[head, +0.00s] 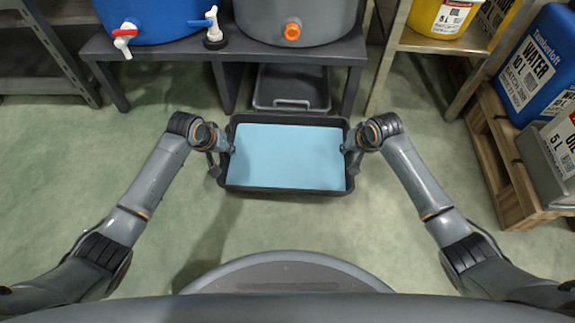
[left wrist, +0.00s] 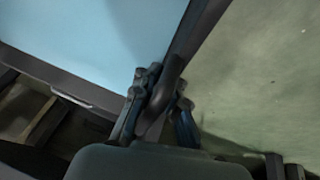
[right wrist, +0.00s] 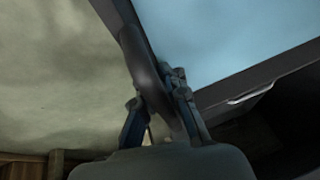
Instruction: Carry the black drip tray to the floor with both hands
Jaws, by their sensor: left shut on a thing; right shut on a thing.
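The black drip tray (head: 287,190) is in the middle of the head view, in front of the bench. Its inside is filled with a flat, light blue surface, which looks level. My left gripper (head: 221,158) is shut on the tray's left end; the left wrist view shows its fingers (left wrist: 160,95) on either side of a dark handle. My right gripper (head: 351,152) is shut on the right end; the right wrist view shows its fingers (right wrist: 158,98) around a similar handle. The height of the tray above the floor is hard to tell.
Behind the tray stands a dark bench (head: 185,50) with a blue barrel (head: 160,20) and a grey barrel (head: 290,22). A second grey tray (head: 291,90) sits under it. A wooden pallet (head: 508,185) with containers is at right. Green floor (head: 290,225) lies clear before my base.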

